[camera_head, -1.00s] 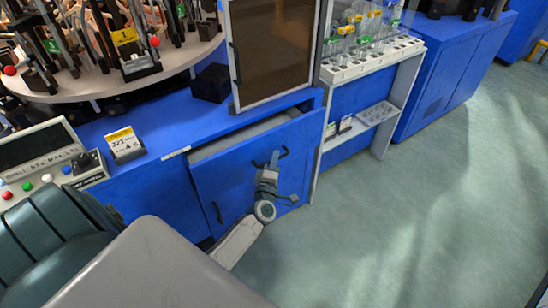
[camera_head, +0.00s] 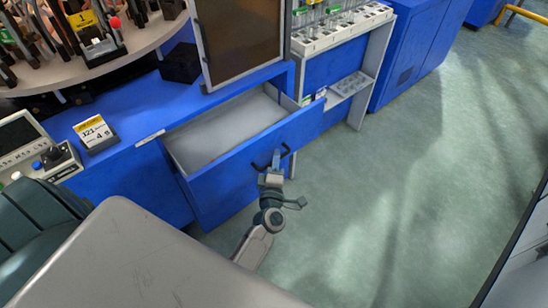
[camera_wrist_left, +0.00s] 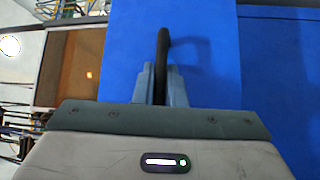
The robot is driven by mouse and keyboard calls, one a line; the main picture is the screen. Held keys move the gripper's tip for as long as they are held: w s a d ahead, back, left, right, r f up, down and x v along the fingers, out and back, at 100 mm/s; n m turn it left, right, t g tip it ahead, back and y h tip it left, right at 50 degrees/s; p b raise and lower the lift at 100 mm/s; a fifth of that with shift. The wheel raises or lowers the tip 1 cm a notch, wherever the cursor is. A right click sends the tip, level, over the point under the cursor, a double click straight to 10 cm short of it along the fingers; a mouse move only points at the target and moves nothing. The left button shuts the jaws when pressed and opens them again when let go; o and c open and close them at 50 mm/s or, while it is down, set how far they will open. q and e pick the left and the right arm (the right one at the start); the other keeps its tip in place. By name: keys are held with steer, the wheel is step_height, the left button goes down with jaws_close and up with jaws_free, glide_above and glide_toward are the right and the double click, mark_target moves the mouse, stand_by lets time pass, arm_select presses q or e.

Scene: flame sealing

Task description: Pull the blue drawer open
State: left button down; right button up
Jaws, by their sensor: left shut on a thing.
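The blue drawer (camera_head: 245,165) stands pulled out from the blue cabinet, and its pale grey, empty inside shows from above in the head view. A black bar handle (camera_head: 270,158) sits on its front. My left gripper (camera_head: 272,172) is shut on this handle. In the left wrist view, the dark handle (camera_wrist_left: 162,50) runs between the two fingers (camera_wrist_left: 160,85) against the blue drawer front (camera_wrist_left: 205,50). My right gripper is not in view.
A framed dark panel (camera_head: 240,40) stands on the cabinet behind the drawer. A white rack (camera_head: 340,35) with vials is to its right. A round table (camera_head: 130,50) with fixtures and a control box (camera_head: 40,150) are at left. The green floor (camera_head: 420,170) at right is clear.

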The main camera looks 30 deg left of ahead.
arm_select(q)
steer(key=c, duration=1.5)
jaws_free()
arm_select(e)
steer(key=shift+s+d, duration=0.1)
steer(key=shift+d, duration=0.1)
